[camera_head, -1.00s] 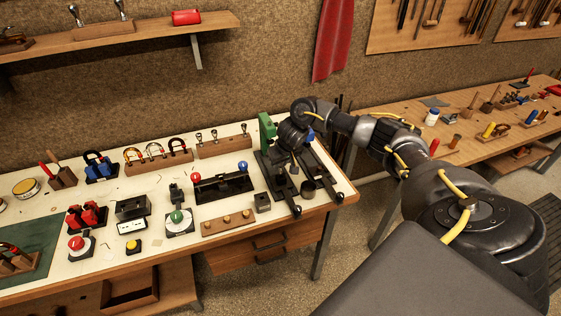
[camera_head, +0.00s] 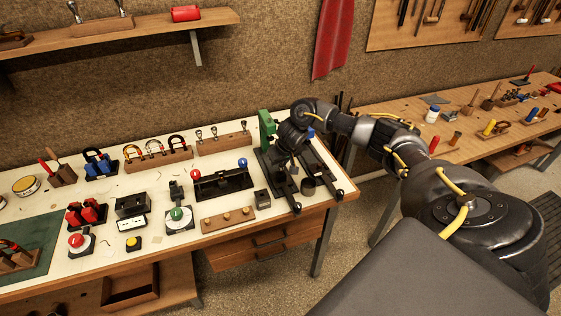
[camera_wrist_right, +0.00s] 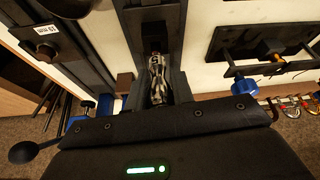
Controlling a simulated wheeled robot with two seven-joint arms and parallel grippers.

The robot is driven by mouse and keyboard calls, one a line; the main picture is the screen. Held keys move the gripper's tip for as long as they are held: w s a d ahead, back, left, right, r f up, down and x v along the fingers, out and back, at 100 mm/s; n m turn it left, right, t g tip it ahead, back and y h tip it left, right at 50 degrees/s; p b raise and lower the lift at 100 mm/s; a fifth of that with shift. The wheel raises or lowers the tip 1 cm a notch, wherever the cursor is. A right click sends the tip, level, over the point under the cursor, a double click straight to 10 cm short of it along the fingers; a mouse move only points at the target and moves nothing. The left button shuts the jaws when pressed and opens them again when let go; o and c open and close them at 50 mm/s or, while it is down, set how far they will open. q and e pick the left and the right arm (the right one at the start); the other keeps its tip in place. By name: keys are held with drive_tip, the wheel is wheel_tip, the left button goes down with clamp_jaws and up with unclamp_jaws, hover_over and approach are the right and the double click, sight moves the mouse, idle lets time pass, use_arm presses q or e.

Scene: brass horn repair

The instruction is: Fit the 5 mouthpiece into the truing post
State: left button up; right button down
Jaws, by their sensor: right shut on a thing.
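A silver mouthpiece (camera_wrist_right: 157,80) shows in the right wrist view, between the dark fingers of my right gripper (camera_wrist_right: 156,92), which is shut on it. Below the mouthpiece in that view is a black fixture (camera_wrist_right: 150,22). In the head view my right gripper (camera_head: 288,158) is over the black fixture with a green upright (camera_head: 266,126) at the bench's right end. I cannot tell whether the mouthpiece touches the fixture, or which part is the truing post. My left gripper is out of view.
A second black fixture (camera_head: 324,174) stands close on the right; a labelled part (camera_wrist_right: 47,29) shows in the wrist view.

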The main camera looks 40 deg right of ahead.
drive_tip(key=shift+f+b, duration=0.35)
drive_tip(key=shift+f, duration=0.8)
drive_tip(key=c, duration=1.1)
unclamp_jaws()
drive_tip(key=p+v, duration=0.1)
drive_tip(key=v, duration=0.9)
drive_tip(key=shift+s+r, duration=0.2)
drive_tip(key=shift+r, duration=0.2)
